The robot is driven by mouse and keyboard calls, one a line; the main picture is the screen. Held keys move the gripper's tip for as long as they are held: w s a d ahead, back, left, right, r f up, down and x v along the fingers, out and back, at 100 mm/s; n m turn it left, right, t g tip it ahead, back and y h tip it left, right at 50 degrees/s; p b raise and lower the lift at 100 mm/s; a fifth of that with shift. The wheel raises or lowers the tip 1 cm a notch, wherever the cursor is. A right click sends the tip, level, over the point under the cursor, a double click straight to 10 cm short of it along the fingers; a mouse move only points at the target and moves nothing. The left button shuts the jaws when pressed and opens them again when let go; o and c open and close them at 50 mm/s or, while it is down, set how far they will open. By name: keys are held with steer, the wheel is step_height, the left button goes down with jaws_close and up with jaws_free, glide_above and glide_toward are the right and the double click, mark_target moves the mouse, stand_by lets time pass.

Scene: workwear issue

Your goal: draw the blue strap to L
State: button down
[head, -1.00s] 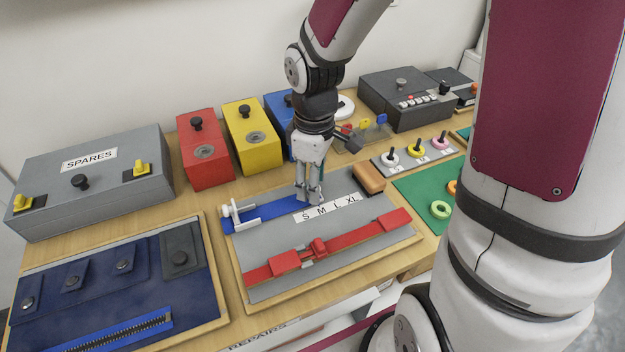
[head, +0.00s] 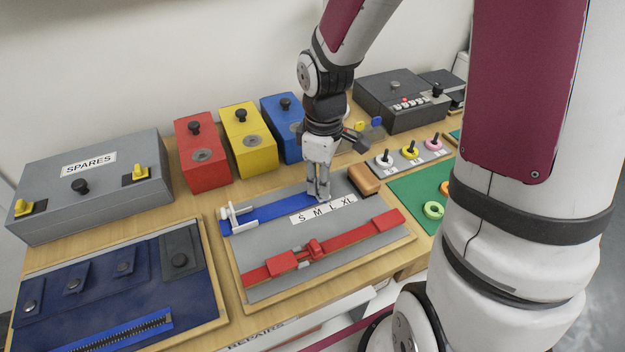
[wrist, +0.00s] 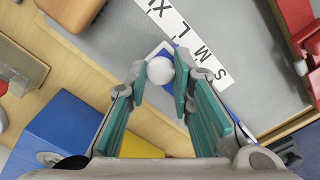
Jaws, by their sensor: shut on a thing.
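The blue strap (head: 268,210) lies along the back of the grey board (head: 355,222), running right from a white buckle (head: 238,217). My gripper (head: 318,196) points down at its right end and hides that end in the head view. In the wrist view the fingers are shut on a white round knob (wrist: 160,70) at the strap's end. A white size strip (head: 322,209) with S, M, L, XL lies beside the strap. In the wrist view the strap's tip (wrist: 165,47) is about level with L on the strip (wrist: 193,45).
A red strap (head: 350,236) with buckles crosses the board's front. A brown block (head: 364,180) sits at the board's back right corner, just right of my gripper. Red (head: 203,160), yellow (head: 247,145) and blue (head: 284,128) boxes stand behind.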

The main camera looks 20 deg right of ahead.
steer(key=shift+d, duration=0.4)
steer(key=c, duration=1.4)
jaws_free()
steer(key=shift+r, duration=0.1)
step_height(320, 180, up, 12)
